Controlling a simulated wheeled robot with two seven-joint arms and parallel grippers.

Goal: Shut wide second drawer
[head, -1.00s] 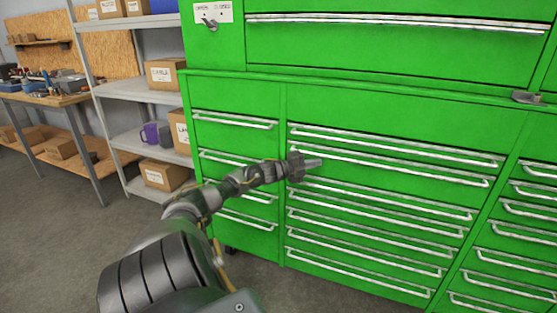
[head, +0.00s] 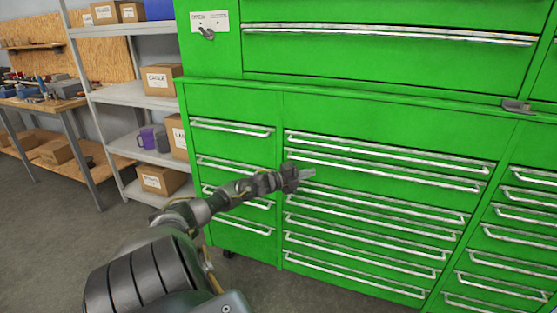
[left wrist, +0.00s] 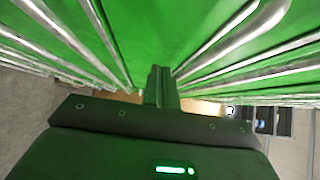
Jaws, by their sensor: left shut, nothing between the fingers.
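The green cabinet's wide middle column holds a stack of wide drawers with long silver handles. The wide second drawer (head: 400,182) has the second handle from the top. It looks nearly flush with its neighbours; I cannot tell how far out it stands. My left gripper (head: 309,174) is shut and empty, in front of the column's left part, just below the left end of the second handle. I cannot tell whether it touches the front. In the left wrist view my shut fingers (left wrist: 160,86) point at the green front between silver handles. My right gripper is out of view.
A narrow drawer column (head: 232,160) stands to the left and another (head: 525,215) to the right. A ledge with a latch (head: 515,106) runs above. A grey shelf (head: 150,95) with boxes and a workbench (head: 45,103) stand at left. Grey floor is clear in front.

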